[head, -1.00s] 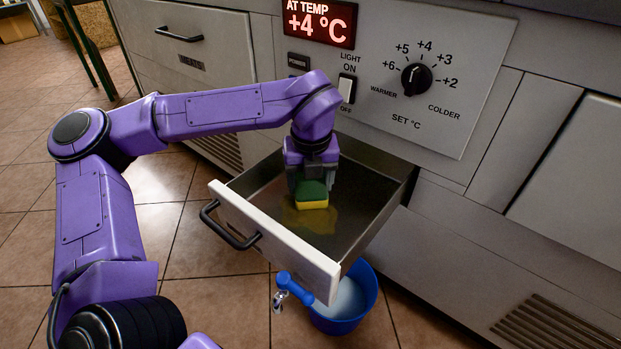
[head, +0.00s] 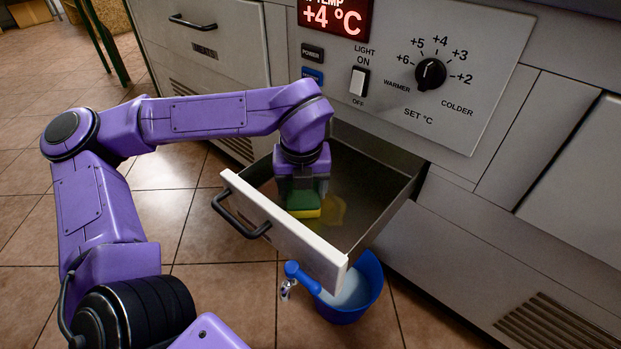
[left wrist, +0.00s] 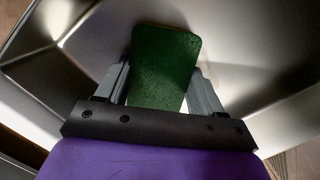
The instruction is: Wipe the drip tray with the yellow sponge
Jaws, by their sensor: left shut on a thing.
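The drip tray (head: 375,165) is a metal drawer with a white front, pulled out from the counter. My left gripper (head: 304,200) is inside it, pointing down near the front left. It is shut on the sponge (head: 306,213), which is yellow below with a green layer on top. In the left wrist view the sponge's green face (left wrist: 164,68) sits between the two fingers. The sponge is at the tray floor; I cannot tell how firmly it touches. A yellowish wet patch (head: 335,210) shows on the floor to its right. My right gripper is not in view.
A blue bucket (head: 365,295) with pale liquid stands on the tiles below the tray. A blue-handled object (head: 300,277) is at its left side. The control panel (head: 410,80) with dial and switches is above.

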